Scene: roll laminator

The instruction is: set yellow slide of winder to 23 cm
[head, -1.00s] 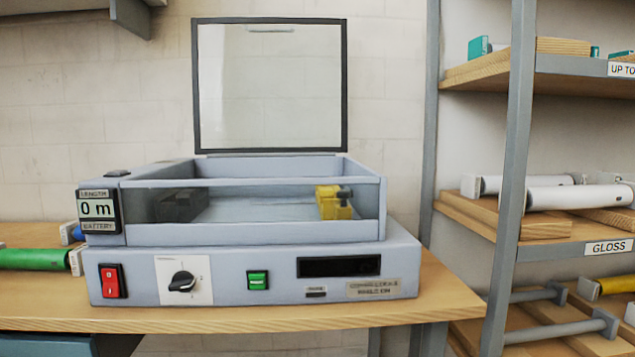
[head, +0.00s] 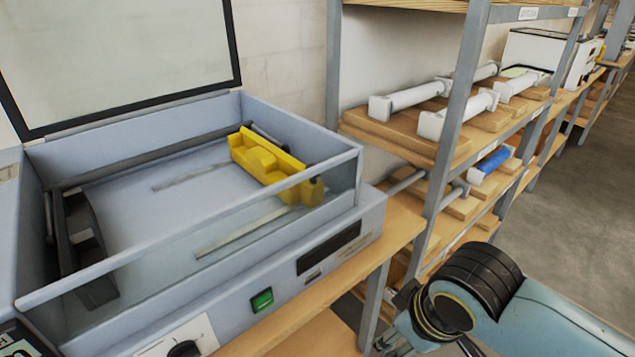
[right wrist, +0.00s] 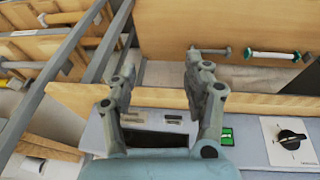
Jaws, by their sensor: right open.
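The winder is a pale blue-grey box (head: 330,225) with an open clear lid (head: 110,50), on a wooden bench. Its yellow slide (head: 265,160) sits inside towards the right end, across the floor slots. A dark holder (head: 85,240) stands at the left end. I cannot read any scale. My right arm shows at the bottom right of the head view, outside the box. In the right wrist view my right gripper (right wrist: 158,75) is open and empty, over the winder's front panel with the green button (right wrist: 226,136) and black knob (right wrist: 290,139). My left gripper is not in view.
A shelf rack with grey posts (head: 455,110) stands right of the winder, holding white rolls (head: 410,97) and a blue roll (head: 490,165). The clear front wall and box rim surround the slide; the top is open. Open floor (head: 570,200) lies at the far right.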

